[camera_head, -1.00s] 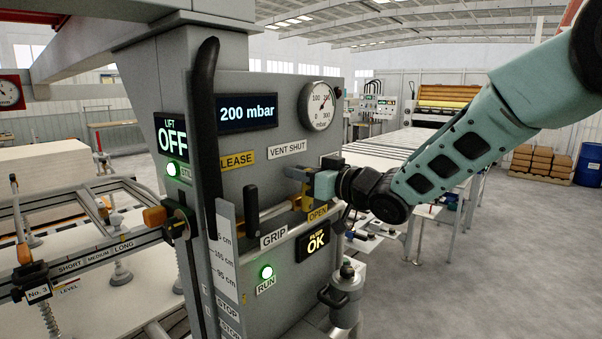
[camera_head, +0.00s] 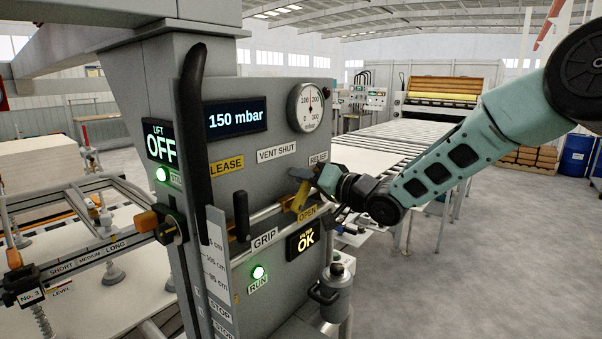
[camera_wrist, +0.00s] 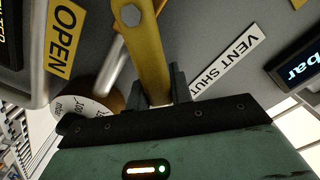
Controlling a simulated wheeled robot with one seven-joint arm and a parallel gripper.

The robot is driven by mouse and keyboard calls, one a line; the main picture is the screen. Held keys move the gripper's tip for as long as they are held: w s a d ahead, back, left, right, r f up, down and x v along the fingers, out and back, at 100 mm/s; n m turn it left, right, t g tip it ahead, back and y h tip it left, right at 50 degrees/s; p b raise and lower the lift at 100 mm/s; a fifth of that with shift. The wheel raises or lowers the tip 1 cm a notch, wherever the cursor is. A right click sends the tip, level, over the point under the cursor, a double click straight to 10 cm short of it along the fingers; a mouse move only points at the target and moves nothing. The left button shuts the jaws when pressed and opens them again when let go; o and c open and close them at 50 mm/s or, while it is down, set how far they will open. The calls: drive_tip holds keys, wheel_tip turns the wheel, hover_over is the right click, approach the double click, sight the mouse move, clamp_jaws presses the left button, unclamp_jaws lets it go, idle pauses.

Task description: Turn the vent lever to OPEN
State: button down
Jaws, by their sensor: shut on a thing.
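The yellow vent lever (camera_head: 302,196) is on the front of the grey panel and tilts up and right in the head view. My gripper (camera_head: 306,177) is shut on its upper end. In the wrist view the lever (camera_wrist: 148,45) runs down between my gripper's fingers (camera_wrist: 158,85). The white VENT SHUT label (camera_head: 276,153) is up and left of the lever. The yellow OPEN label (camera_head: 307,214) is just below and right of it; it also shows in the wrist view (camera_wrist: 64,38). My gripper partly hides the lever's tip.
The display (camera_head: 236,117) reads 150 mbar, and a round gauge (camera_head: 306,107) is at the panel's top right. A black-gripped GRIP/RELEASE lever (camera_head: 241,215) stands left of the vent lever. A grey canister (camera_head: 336,290) is below right. Open floor lies right of the panel.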

drive_tip(key=shift+w+d+f+m, duration=0.1)
drive_tip(key=shift+w+f+m, duration=0.05)
drive_tip(key=shift+m, duration=0.15)
idle(0.4)
drive_tip(key=c, duration=1.2)
unclamp_jaws()
drive_tip(key=shift+c, duration=0.2)
drive_tip(key=shift+f, duration=0.1)
